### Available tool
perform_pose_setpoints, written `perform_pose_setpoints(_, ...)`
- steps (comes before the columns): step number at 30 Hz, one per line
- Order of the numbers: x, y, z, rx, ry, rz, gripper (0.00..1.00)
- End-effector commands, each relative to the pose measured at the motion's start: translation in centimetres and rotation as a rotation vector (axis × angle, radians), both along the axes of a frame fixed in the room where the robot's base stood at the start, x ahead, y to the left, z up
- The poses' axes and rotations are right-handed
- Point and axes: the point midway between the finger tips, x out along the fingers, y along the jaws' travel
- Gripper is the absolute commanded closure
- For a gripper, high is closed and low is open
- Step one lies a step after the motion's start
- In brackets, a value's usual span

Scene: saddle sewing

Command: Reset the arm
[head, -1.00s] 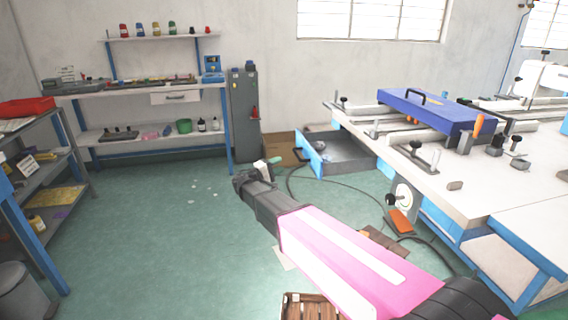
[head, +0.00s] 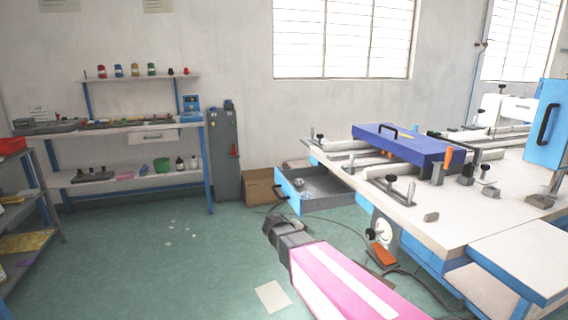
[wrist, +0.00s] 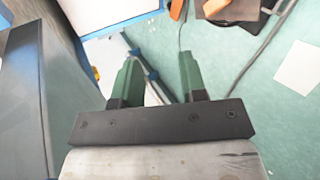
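My arm, pink with a white stripe, reaches from the bottom right of the head view toward the open floor left of the workbench. My gripper (wrist: 158,60) shows two green fingers spread apart in the wrist view, with nothing held between them. In the head view the dark wrist end (head: 284,233) appears in front of the floor, below the open blue drawer (head: 330,190). The fingers cannot be made out clearly there.
The workbench (head: 480,225) with a blue case (head: 405,143) stands at right. A cardboard box (head: 258,188), grey cabinet (head: 224,155) and shelving (head: 185,122) line the back wall. A paper sheet (head: 272,296) and orange pedal (head: 384,255) lie on the floor. Open floor lies left.

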Motion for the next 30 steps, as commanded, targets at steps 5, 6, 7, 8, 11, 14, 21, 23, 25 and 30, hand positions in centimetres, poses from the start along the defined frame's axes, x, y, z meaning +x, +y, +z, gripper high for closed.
perform_pose_setpoints(5,-5.5,-5.6,-3.2,0.275,0.097,-0.134,0.61)
perform_pose_setpoints(6,-6.7,-6.5,-3.8,0.342,0.113,-0.164,0.61)
perform_pose_setpoints(7,-7.6,-7.1,-4.3,0.393,0.123,-0.187,0.61)
perform_pose_setpoints(8,-8.5,-7.6,-4.7,0.445,0.132,-0.209,0.61)
perform_pose_setpoints(11,-11.3,-9.0,-5.7,0.614,0.154,-0.282,0.61)
perform_pose_setpoints(14,-13.6,-9.7,-6.2,0.771,0.16,-0.347,0.61)
perform_pose_setpoints(21,-16.2,-10.0,-6.3,1.001,0.147,-0.435,0.61)
perform_pose_setpoints(23,-16.4,-10.0,-6.3,1.022,0.144,-0.443,0.61)
perform_pose_setpoints(25,-16.4,-10.0,-6.3,1.032,0.143,-0.447,0.61)
perform_pose_setpoints(30,-16.4,-9.9,-6.3,1.033,0.144,-0.447,0.61)
